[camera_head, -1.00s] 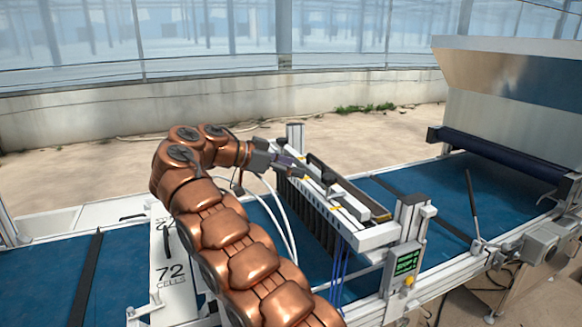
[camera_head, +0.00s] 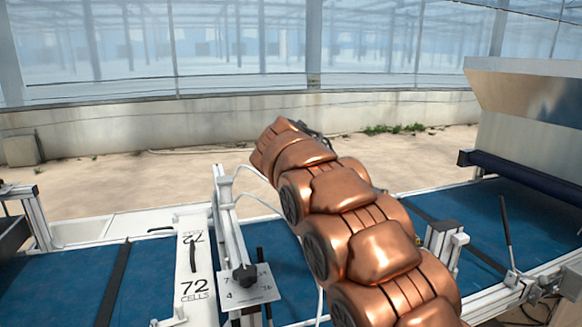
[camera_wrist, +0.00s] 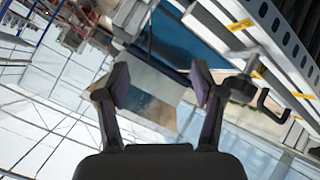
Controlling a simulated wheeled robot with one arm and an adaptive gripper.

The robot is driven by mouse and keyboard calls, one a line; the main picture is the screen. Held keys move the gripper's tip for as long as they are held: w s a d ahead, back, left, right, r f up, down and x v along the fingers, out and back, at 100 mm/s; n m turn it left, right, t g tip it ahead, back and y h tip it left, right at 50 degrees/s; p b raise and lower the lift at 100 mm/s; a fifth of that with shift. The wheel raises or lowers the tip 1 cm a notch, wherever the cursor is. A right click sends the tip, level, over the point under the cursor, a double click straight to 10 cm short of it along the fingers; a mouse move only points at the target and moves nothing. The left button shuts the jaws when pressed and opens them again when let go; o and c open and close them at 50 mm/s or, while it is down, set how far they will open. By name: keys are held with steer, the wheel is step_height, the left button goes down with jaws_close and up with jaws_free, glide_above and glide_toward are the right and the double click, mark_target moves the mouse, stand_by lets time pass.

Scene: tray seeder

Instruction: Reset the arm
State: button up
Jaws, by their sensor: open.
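My copper arm (camera_head: 345,210) rises from the lower right of the head view and bends toward the upper left. It covers most of the seeding unit that spans the blue belt. My gripper is hidden behind the arm in the head view, apart from a small dark part near the bend. In the wrist view my gripper (camera_wrist: 160,90) is open, with its two dark fingers apart and nothing between them. A dark hooked handle (camera_wrist: 268,105) and a white rail with yellow labels (camera_wrist: 235,25) lie to the right of the fingers, apart from them.
The blue belt (camera_head: 60,285) runs across the front. A white plate marked 72 cells (camera_head: 192,260) and a post with a numbered plate (camera_head: 248,287) stand left of my arm. A metal hopper (camera_head: 530,90) stands at the right. Open floor lies behind the belt.

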steer(key=s+d+f+n+g+y, duration=0.1)
steer(key=s+d+f+n, duration=0.1)
steer(key=s, duration=0.3)
steer(key=s+d+f+n+g+y, duration=0.1)
steer(key=s+d+f, duration=0.15)
steer(key=s, duration=0.35)
steer(key=s+a+f+n+y, duration=0.1)
steer(key=s+f, duration=0.3)
steer(key=s, duration=0.6)
steer(key=s+a+f+n+g+y, duration=0.1)
steer(key=s+a+f+n+y, duration=0.1)
steer(key=s, duration=0.9)
steer(key=s+a+f+n+g+y, duration=0.1)
steer(key=s+a+f+y, duration=0.1)
steer(key=s+f+y, duration=0.3)
steer(key=s+f, duration=0.3)
steer(key=s, duration=0.3)
steer(key=shift+s+a+n, duration=0.15)
steer(key=shift+a+n, duration=0.15)
steer(key=shift+a, duration=0.1)
steer(key=shift+f, duration=0.1)
